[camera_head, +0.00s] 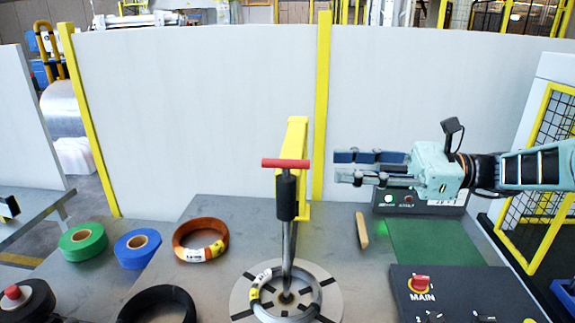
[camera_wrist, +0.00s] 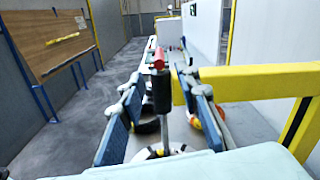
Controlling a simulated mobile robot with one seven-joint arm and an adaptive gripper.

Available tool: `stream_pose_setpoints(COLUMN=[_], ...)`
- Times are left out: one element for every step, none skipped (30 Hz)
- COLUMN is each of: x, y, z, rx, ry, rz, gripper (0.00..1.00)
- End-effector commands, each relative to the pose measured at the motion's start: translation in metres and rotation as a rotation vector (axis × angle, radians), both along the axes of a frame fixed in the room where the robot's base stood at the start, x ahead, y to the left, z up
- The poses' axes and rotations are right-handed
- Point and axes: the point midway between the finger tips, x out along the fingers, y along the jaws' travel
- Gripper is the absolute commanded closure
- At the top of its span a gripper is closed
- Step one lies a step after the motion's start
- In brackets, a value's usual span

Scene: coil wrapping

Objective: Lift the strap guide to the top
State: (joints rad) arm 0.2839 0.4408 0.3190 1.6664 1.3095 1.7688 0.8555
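What looks like the strap guide is a black sleeve (camera_head: 287,197) on a slim upright metal rod, with a red crossbar (camera_head: 285,163) at its top. A yellow bracket (camera_head: 297,131) stands at it. The rod's lower end is inside a grey coil (camera_head: 256,300) on a round slotted plate (camera_head: 239,303). My gripper (camera_head: 338,168) is to the right of the red crossbar at about its height, pointing left, apart from it. In the wrist view the fingers (camera_wrist: 160,82) are spread and empty, with the black sleeve (camera_wrist: 162,93) and red crossbar (camera_wrist: 158,62) seen between them.
An orange-brown coil (camera_head: 180,240), a black coil (camera_head: 130,306), green tape (camera_head: 83,243) and blue tape (camera_head: 138,248) lie left. A wooden block (camera_head: 362,230), green mat (camera_head: 430,241) and control panel (camera_head: 460,294) are right. A white partition (camera_head: 190,110) stands behind.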

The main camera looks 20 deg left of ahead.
Motion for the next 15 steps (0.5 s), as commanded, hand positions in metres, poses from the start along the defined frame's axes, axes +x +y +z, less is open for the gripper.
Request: stream_pose_setpoints(x=[-0.002,-0.004,-0.006,-0.007,-0.009,-0.011,-0.013,-0.015,-0.018,-0.019,-0.021,-0.023,-0.024,-0.026,-0.027], y=[0.005,0.008,0.014,0.019,0.024,0.031,0.037,0.043,0.05,0.056,0.061,0.068,0.073,0.077,0.082], z=[0.001,0.001,0.0,0.0,0.0,0.0,0.0,0.0,0.0,0.0,0.0,0.0,0.0,0.0,0.0], rx=[0.001,0.001,-0.001,-0.001,-0.001,-0.001,0.0,-0.002,-0.003,-0.002,-0.002,-0.002,-0.003,-0.004,-0.003], ry=[0.001,0.0,0.0,0.0,-0.001,-0.003,-0.002,-0.002,-0.002,-0.003,-0.004,-0.004,-0.004,-0.003,-0.003], rz=[0.003,0.004,0.005,0.006,0.005,0.005,0.006,0.006,0.005,0.005,0.005,0.005,0.004,0.004,0.004], gripper=[0.7,0.7,0.7,0.7,0.7,0.7,0.7,0.7,0.7,0.7,0.7,0.7,0.7,0.7,0.7])
